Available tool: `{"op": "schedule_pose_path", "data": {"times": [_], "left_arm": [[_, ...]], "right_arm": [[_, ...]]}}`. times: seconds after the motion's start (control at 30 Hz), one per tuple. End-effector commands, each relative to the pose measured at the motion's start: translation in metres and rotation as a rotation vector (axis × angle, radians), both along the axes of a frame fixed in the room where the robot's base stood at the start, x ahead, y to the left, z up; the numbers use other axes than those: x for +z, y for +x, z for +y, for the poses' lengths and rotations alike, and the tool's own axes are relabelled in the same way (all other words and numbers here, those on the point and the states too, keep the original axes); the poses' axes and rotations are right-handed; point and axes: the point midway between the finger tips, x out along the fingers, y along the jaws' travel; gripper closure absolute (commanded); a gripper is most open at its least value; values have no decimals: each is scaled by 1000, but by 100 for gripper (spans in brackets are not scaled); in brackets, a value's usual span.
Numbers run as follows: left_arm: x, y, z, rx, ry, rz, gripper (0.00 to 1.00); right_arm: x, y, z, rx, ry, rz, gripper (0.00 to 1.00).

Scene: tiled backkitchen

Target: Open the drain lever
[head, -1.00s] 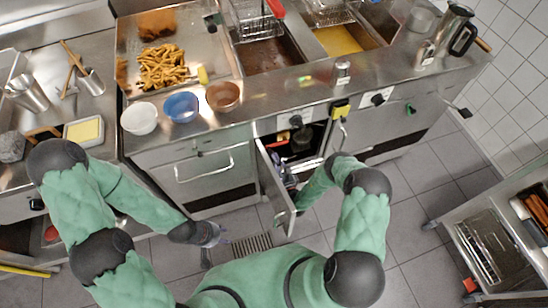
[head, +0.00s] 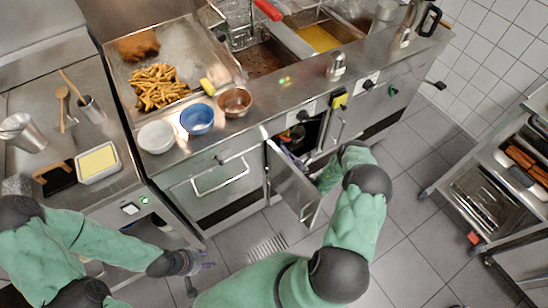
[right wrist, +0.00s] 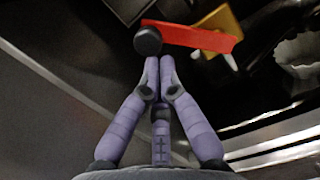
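The drain lever is a red bar (right wrist: 190,37) with a round black knob (right wrist: 147,40) at its left end, seen in the right wrist view. My right gripper (right wrist: 158,62) is shut, its fingertips together just short of the knob. Nothing shows between the fingers, and I cannot tell whether they touch the knob. In the head view the right forearm reaches down to the open cabinet (head: 300,132) under the fryer, and its gripper is hidden. My left gripper (head: 200,265) hangs low at the left, over the floor, with no object visible in it; its finger opening is unclear.
The cabinet door (head: 292,182) stands open beside my right arm. A yellow part (right wrist: 222,25) sits behind the lever. Bowls (head: 197,119) and a tray of fries (head: 155,88) are on the counter. A rack cart (head: 490,195) stands at the right; floor between is clear.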

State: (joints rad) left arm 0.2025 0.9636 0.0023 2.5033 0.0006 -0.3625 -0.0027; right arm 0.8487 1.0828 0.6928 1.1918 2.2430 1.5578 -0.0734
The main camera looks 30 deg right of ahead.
Motion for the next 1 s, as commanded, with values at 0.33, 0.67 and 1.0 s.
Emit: {"op": "schedule_pose_path", "data": {"times": [0.33, 0.67, 1.0], "left_arm": [[4, 0, 0, 0, 0, 1, 60], [5, 0, 0, 0, 0, 0, 60], [5, 0, 0, 0, 0, 0, 60]], "right_arm": [[17, 1, -17, -2, 374, 11, 100], [26, 1, -30, -2, 471, 16, 100], [29, 1, -36, -1, 469, 15, 100]]}}
